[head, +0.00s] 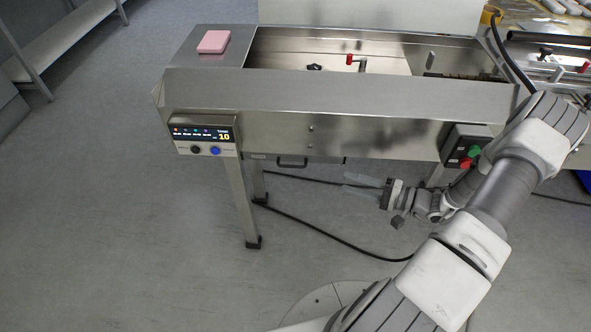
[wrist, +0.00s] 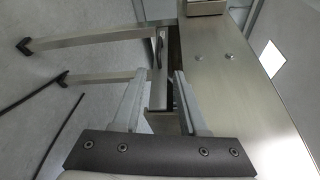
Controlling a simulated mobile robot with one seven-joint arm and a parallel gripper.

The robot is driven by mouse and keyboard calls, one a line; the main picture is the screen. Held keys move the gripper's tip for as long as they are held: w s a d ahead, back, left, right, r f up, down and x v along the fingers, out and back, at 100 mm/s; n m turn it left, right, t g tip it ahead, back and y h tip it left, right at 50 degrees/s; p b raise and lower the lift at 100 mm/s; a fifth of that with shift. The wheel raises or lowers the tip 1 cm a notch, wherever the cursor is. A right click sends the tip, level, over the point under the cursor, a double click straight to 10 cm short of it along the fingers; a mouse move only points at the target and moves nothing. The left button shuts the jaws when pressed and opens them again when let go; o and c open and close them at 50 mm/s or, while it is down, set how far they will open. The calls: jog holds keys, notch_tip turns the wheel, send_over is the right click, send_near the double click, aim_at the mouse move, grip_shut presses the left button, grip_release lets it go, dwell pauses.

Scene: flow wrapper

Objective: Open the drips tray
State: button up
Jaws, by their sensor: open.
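The drips tray (head: 325,160) is a shallow metal tray under the body of the machine, with only its narrow front showing. Its dark bar handle (head: 292,163) hangs below the machine's front panel. In the wrist view the handle (wrist: 159,48) lies just beyond the fingertips, and the tray front (wrist: 158,98) shows between the fingers. My gripper (head: 347,185) is below the front panel, right of the handle and apart from it. In the wrist view my gripper (wrist: 159,78) is open, with nothing held. The inside of the tray is hidden.
The steel machine (head: 330,128) stands on legs, with a timer panel (head: 204,137) at left and a button box (head: 466,147) at right. A pink block (head: 213,42) lies on top. Black cables (head: 320,236) run over the floor. The floor in front is otherwise mostly clear.

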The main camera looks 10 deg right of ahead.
aim_at(295, 166)
jog(key=b+x, duration=0.2)
jog(key=x, duration=1.5)
jog(key=shift+w+f+b, duration=0.15)
jog(key=shift+w+b, duration=0.15)
jog(key=shift+b, duration=0.1)
grip_shut()
jog(key=shift+d, duration=0.1)
dwell(0.5)
